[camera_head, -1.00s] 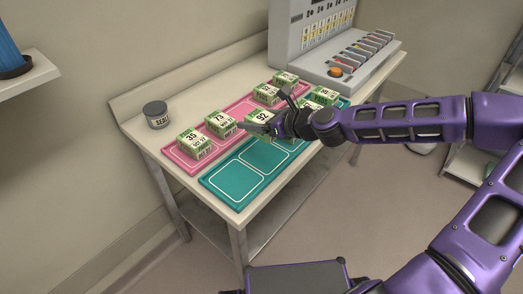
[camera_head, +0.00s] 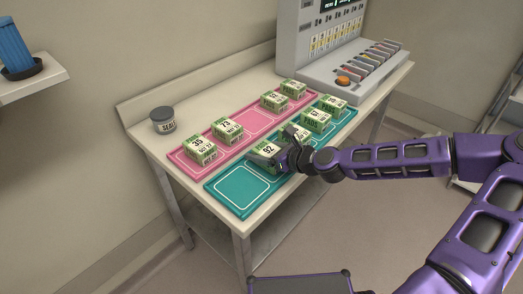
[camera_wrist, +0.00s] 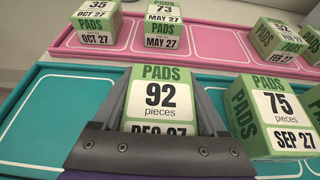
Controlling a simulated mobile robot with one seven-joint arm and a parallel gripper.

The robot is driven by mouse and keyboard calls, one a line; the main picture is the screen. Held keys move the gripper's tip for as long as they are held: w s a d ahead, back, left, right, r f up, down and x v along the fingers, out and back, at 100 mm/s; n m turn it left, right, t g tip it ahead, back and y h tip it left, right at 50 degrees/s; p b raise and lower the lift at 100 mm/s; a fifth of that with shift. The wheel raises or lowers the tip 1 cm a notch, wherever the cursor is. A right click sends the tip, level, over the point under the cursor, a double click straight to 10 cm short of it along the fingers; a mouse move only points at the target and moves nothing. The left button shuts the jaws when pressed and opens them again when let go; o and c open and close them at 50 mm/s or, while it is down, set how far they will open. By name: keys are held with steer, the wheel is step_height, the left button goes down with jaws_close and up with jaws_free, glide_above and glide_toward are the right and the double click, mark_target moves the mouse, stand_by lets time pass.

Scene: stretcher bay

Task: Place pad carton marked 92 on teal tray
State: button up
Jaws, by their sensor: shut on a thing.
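The pad carton marked 92 (camera_head: 267,150) is green and white, and it also shows in the wrist view (camera_wrist: 160,97), upright between the two fingers. My gripper (camera_head: 276,153) is shut on it. The teal tray (camera_head: 241,187) lies along the front of the table. The carton is at the tray's second slot from the near left end; I cannot tell whether its base touches the tray. In the wrist view a carton marked 75 (camera_wrist: 275,110) stands close to the right of my gripper (camera_wrist: 160,125). The nearest left slot is bare.
The pink tray (camera_head: 255,121) lies behind, with cartons 35 (camera_head: 200,151) and 73 (camera_head: 227,131), an empty middle slot, and two cartons farther back. More cartons (camera_head: 316,120) fill the far teal slots. A grey jar (camera_head: 163,120) and a grey machine (camera_head: 310,50) stand behind.

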steer(key=o, duration=1.5)
steer(key=shift+d+r, duration=0.1)
steer(key=shift+r, duration=0.1)
steer(key=p+v, duration=0.1)
steer(key=v, duration=1)
steer(key=shift+s+d+r, duration=0.2)
steer(key=shift+s, duration=0.1)
